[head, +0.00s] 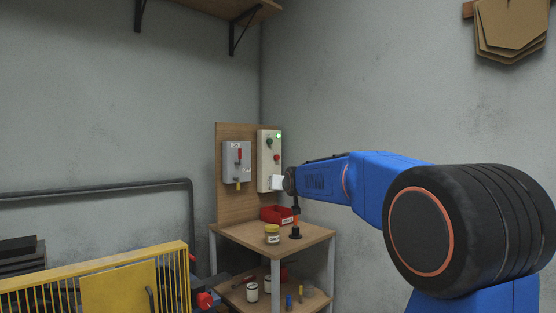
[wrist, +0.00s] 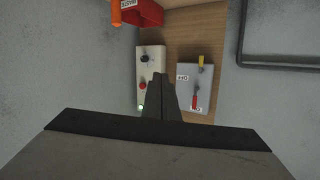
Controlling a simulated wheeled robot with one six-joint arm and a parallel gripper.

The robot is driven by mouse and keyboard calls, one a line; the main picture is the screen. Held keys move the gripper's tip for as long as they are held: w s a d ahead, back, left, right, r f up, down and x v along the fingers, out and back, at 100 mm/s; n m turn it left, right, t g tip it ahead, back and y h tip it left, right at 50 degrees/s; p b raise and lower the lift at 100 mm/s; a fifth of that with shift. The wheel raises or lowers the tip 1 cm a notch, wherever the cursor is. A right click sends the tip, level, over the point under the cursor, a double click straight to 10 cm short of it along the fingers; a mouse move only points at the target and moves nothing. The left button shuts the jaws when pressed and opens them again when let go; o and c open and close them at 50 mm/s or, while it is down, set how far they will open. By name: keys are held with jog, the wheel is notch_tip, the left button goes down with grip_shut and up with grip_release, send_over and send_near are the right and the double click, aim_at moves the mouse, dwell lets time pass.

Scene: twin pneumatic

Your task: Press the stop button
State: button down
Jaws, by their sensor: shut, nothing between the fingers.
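A pale control box (head: 264,172) is fixed to a wooden board. It carries a red button (head: 276,157), a dark green button (head: 269,142) and a lit green lamp (head: 279,135). In the wrist view, which is upside down, the box (wrist: 152,68) shows the red button (wrist: 143,86), a black knob (wrist: 144,58) and the lamp (wrist: 141,107). My gripper (wrist: 161,77) is shut and empty. Its dark fingers point towards the board and cover part of the box's edge beside the red button. Whether the fingertips touch anything cannot be told.
A grey switch box (head: 236,161) with a red lever hangs left of the control box. A yellow fence (head: 95,281) stands at lower left.

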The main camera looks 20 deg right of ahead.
aim_at(277, 157)
jog(key=w+d+r+m+t+h, duration=0.1)
jog(key=w+d+r+t+h, duration=0.1)
jog(key=w+d, duration=0.7)
jog(key=w+d+r+m+t+h, duration=0.1)
jog(key=w+d+r+t, duration=0.4)
jog(key=w+d, duration=0.5)
jog(key=w+r+h, duration=0.1)
jog(key=w, duration=0.4)
jog(key=shift+w+m+h, duration=0.3)
jog(key=shift+w+h, duration=0.05)
jog(key=shift+h, duration=0.05)
jog(key=w+a, duration=0.3)
jog(key=w, duration=0.5)
jog(key=shift+w, duration=0.15)
jog(key=shift+w, duration=0.1)
dwell(0.7)
jog(key=shift+w+a, duration=0.2)
jog(key=shift+w, duration=0.05)
